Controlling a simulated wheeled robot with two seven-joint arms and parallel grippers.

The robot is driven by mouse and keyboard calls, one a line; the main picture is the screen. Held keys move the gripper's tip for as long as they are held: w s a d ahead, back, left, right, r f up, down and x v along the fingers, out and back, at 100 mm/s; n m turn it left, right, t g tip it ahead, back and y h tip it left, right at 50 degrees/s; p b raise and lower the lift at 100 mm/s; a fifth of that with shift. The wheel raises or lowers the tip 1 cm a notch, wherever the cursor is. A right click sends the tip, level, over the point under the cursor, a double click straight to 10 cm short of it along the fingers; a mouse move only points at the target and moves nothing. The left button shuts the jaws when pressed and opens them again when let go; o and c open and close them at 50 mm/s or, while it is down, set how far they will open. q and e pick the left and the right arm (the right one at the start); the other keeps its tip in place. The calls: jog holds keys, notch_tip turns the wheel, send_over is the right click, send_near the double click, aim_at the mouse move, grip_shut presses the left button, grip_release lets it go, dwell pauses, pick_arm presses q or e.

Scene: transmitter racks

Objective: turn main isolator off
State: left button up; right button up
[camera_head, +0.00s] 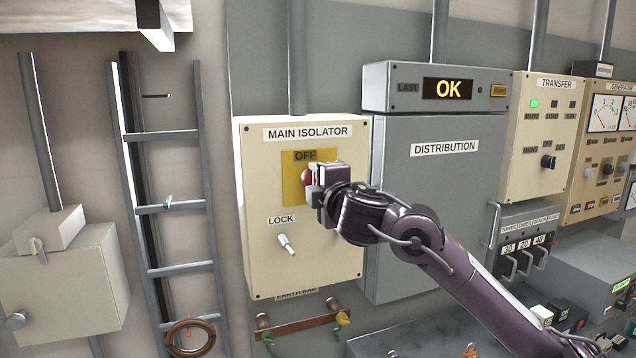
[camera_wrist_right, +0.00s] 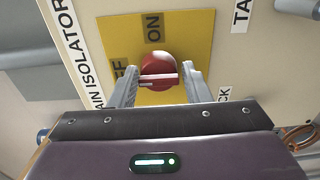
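The main isolator (camera_head: 262,220) is a cream wall box with a yellow plate (camera_head: 292,188) and a red rotary knob (camera_wrist_right: 158,70). In the head view the knob (camera_head: 307,176) is mostly hidden behind my right gripper (camera_head: 318,190). In the right wrist view my right gripper (camera_wrist_right: 161,88) is open, one finger on each side of the knob. The knob's bar lies across between the fingers, one end towards the OFF label (camera_wrist_right: 122,85), which the left finger partly covers. The ON label (camera_wrist_right: 153,27) is clear. Whether the fingers touch the knob is unclear. My left gripper is not in view.
A lock lever (camera_head: 287,243) sits below the knob on the same box. The grey distribution cabinet (camera_head: 430,200) stands to the right, under a display reading OK (camera_head: 448,89). A ladder (camera_head: 165,209) and another wall box (camera_head: 65,285) are at left. An earth bar (camera_head: 300,323) is below.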

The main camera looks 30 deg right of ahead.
jog(key=shift+o, duration=1.2)
jog(key=shift+s, duration=0.15)
jog(key=b+v, duration=0.1)
jog(key=v, duration=0.6)
jog(key=shift+s, duration=0.25)
jog(key=shift+a, duration=0.1)
